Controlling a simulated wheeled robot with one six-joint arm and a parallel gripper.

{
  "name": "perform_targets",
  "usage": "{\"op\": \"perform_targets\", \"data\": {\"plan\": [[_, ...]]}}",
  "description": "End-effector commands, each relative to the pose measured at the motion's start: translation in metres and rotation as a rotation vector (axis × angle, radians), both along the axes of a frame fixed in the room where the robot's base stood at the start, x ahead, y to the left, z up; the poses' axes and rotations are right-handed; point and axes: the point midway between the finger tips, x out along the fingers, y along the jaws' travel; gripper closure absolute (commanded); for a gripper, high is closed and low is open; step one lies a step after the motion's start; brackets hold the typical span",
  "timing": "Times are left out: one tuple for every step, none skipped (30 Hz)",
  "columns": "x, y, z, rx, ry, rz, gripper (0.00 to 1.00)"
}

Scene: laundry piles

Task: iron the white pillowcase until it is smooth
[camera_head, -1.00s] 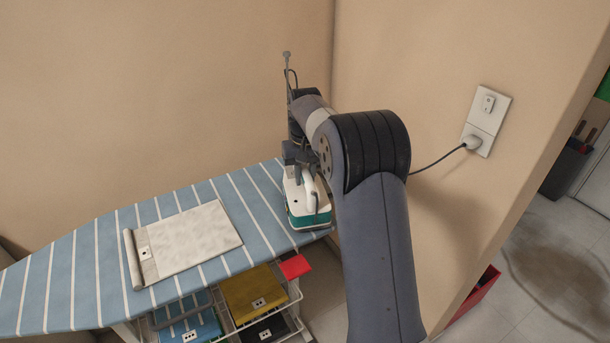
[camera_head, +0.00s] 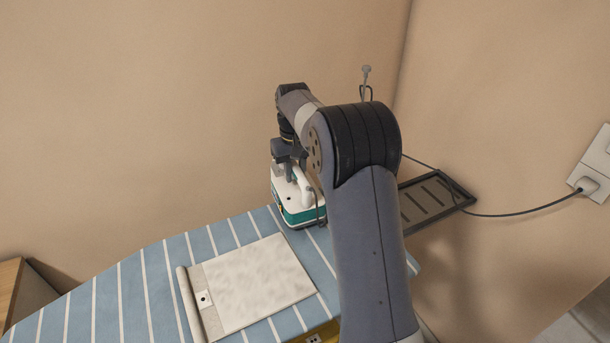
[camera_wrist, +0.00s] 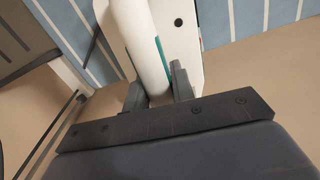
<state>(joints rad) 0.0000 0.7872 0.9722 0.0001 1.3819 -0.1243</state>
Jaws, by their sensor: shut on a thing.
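The white pillowcase (camera_head: 262,282) lies flat on the blue-and-white striped ironing board (camera_head: 135,290). Its surface looks mottled with creases, and its left edge is rolled, with a small dark mark beside the roll. The white and teal iron (camera_head: 290,207) is above the far side of the board, just beyond the pillowcase. My gripper (camera_wrist: 160,85) is shut on the iron's white handle (camera_wrist: 143,40) in the wrist view. My arm hides part of the board's right end. I cannot tell whether the iron's sole touches the board.
A dark slatted iron rest (camera_head: 435,200) projects at the board's right end. A cord runs from there to a wall socket (camera_head: 592,180). Tan walls stand close behind and to the right. A wooden piece of furniture (camera_head: 12,285) is at the left. The board's left part is clear.

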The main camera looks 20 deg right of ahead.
Motion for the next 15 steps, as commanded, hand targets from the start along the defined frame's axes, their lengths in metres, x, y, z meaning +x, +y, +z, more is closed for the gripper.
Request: {"op": "perform_targets", "data": {"plan": [[-0.002, 0.0, 0.008, 0.0, -0.008, 0.039, 1.0], [-0.003, 0.0, 0.01, 0.0, -0.008, 0.066, 1.0], [-0.006, 0.0, 0.012, 0.0, -0.008, 0.103, 1.0], [-0.007, 0.0, 0.013, -0.001, -0.008, 0.132, 1.0], [-0.009, 0.0, 0.014, -0.001, -0.007, 0.161, 1.0], [-0.012, 0.0, 0.016, -0.001, -0.006, 0.198, 1.0], [-0.013, 0.0, 0.017, -0.001, -0.006, 0.226, 1.0], [-0.015, 0.0, 0.019, -0.001, -0.007, 0.255, 1.0], [-0.017, 0.0, 0.021, -0.001, -0.007, 0.292, 1.0], [-0.019, 0.0, 0.022, -0.001, -0.006, 0.321, 1.0], [-0.021, 0.0, 0.023, -0.001, -0.006, 0.349, 1.0], [-0.023, 0.0, 0.025, -0.001, -0.007, 0.386, 1.0], [-0.025, 0.0, 0.026, 0.0, -0.007, 0.415, 1.0], [-0.027, 0.0, 0.028, 0.0, -0.007, 0.443, 1.0], [-0.029, 0.0, 0.029, -0.001, -0.007, 0.48, 1.0]]}}
